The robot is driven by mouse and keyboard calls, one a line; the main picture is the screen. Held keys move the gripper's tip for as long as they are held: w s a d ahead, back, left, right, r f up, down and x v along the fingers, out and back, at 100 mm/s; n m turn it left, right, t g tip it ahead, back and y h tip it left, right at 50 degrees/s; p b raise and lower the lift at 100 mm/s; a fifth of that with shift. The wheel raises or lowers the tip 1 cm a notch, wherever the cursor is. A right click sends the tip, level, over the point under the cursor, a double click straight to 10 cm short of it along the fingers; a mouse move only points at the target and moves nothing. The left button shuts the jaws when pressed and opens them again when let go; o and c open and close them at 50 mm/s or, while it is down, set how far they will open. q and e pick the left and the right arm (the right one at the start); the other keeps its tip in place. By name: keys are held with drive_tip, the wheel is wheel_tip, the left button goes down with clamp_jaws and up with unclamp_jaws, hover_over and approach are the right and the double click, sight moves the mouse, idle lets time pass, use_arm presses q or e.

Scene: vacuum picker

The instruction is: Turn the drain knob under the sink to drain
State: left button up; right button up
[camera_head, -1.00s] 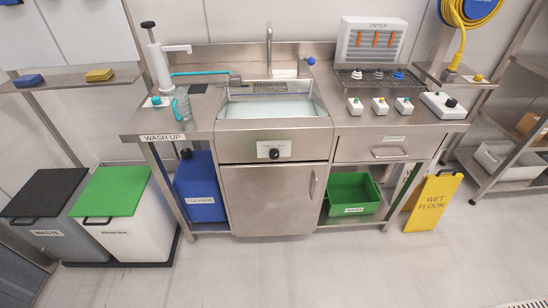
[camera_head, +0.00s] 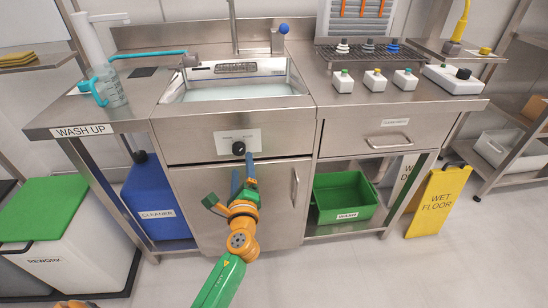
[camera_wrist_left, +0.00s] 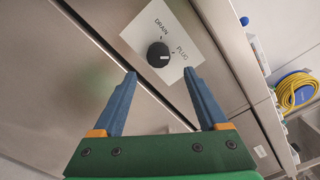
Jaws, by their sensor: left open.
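The drain knob (camera_head: 239,148) is a small round black knob on a white label plate on the steel front below the sink (camera_head: 235,90). In the left wrist view the knob (camera_wrist_left: 158,55) has a light mark that appears to point towards the word PLUG; DRAIN is printed at the upper left. My left gripper (camera_head: 243,170) is in front of the cabinet, just below the knob. In the left wrist view its two blue fingers (camera_wrist_left: 160,74) are spread and empty, with the knob beyond the gap between their tips. My right gripper is out of view.
The steel cabinet door (camera_head: 280,205) with a vertical handle is below the knob. A blue cleaner container (camera_head: 155,205) stands left of it, and a green bin (camera_head: 345,195) stands right. A yellow wet floor sign (camera_head: 436,203) is further right. The floor at front right is clear.

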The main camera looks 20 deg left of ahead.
sight(239, 152)
use_arm(q)
drive_tip(key=x, duration=0.6)
drive_tip(key=shift+s+a+b, duration=0.2)
drive_tip(key=shift+a+b, duration=0.05)
drive_tip(key=shift+b, duration=0.05)
drive_tip(key=shift+r, duration=0.1)
clamp_jaws()
